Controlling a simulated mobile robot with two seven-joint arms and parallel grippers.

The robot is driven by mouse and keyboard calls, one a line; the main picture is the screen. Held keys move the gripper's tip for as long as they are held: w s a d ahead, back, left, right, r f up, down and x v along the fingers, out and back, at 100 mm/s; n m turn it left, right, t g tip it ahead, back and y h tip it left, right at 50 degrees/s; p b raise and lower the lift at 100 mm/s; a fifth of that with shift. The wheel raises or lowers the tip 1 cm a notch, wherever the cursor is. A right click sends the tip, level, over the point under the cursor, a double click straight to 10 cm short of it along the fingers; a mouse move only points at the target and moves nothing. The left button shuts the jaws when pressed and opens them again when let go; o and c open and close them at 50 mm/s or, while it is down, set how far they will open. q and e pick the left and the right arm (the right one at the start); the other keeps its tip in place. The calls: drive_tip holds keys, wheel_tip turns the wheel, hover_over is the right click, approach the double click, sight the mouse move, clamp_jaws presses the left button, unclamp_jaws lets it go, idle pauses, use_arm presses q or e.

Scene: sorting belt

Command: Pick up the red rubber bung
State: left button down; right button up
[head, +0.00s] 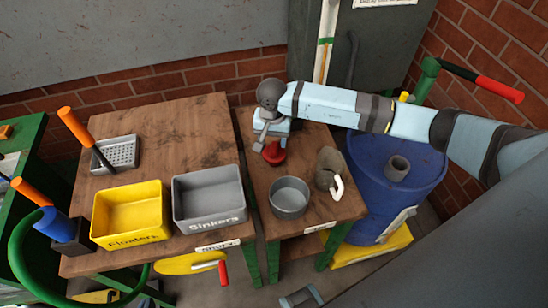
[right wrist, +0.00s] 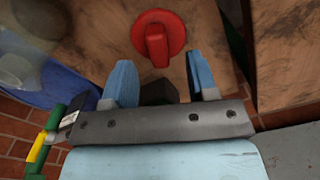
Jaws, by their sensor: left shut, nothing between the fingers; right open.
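The red rubber bung (head: 274,154) sits on the smaller wooden table (head: 262,190), near its back left part. In the right wrist view the bung (right wrist: 157,40) shows as a red disc with a raised grip, just beyond the fingertips. My right gripper (head: 269,139) is above and a little behind the bung in the head view. I cannot tell the exact height gap. I cannot make out my left gripper in these frames.
A grey round pot (head: 289,197) and a mug with a white handle (head: 328,170) stand in front. The blue drum (head: 375,180) is to the right. Yellow (head: 130,213) and grey (head: 209,197) bins stand on the larger table, left. Bare wood surrounds the bung.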

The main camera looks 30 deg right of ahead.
sight(274, 147)
drive_tip(key=f, duration=0.5)
drive_tip(key=shift+w+d+p, duration=0.15)
drive_tip(key=shift+d+p, duration=0.2)
clamp_jaws()
